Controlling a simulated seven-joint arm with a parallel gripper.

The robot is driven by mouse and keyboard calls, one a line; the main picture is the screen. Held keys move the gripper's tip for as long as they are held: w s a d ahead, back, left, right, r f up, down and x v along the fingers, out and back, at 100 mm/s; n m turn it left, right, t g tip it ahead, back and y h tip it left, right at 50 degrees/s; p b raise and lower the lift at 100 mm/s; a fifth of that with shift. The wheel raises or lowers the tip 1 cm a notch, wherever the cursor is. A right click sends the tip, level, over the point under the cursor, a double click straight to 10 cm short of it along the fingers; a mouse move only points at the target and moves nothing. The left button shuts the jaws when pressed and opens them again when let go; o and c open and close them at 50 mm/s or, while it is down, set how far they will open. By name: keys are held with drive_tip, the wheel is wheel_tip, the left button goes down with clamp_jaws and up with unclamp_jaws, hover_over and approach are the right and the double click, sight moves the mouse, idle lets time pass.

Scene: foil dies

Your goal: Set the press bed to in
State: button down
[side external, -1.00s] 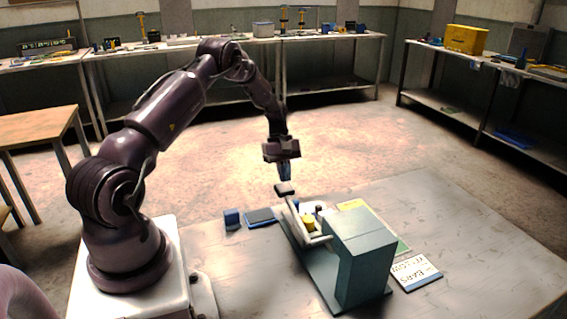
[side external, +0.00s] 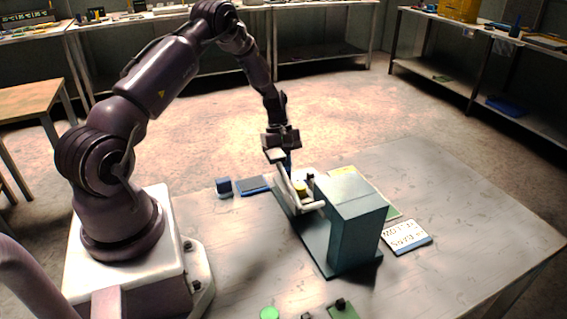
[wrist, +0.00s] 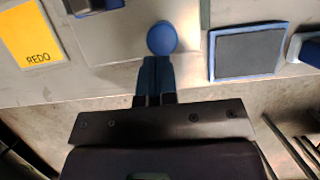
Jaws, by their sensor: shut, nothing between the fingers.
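The press is a teal block (side external: 352,225) on a flat teal base, with a pale lever (side external: 287,187) ending in a dark pad. A yellow piece (side external: 301,188) sits beside the lever. I cannot clearly tell the bed apart from the base. My gripper (side external: 288,165) is shut and empty, pointing down behind the lever's raised end. In the wrist view its blue fingers (wrist: 155,70) reach a round blue knob (wrist: 161,38). The tips overlap the knob's near edge; I cannot tell whether they touch. The lever partly hides the fingers in the side view.
A dark pad with a blue rim (wrist: 248,52) and a blue block (side external: 224,186) lie left of the press. A yellow REDO card (wrist: 30,35) lies behind it and a white lettered sign (side external: 405,237) right. A green disc (side external: 270,313) is in front. The table's right is clear.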

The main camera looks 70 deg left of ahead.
sight(305, 192)
drive_tip(key=d, duration=1.2)
drive_tip(key=shift+d, duration=0.2)
drive_tip(key=shift+a, duration=0.1)
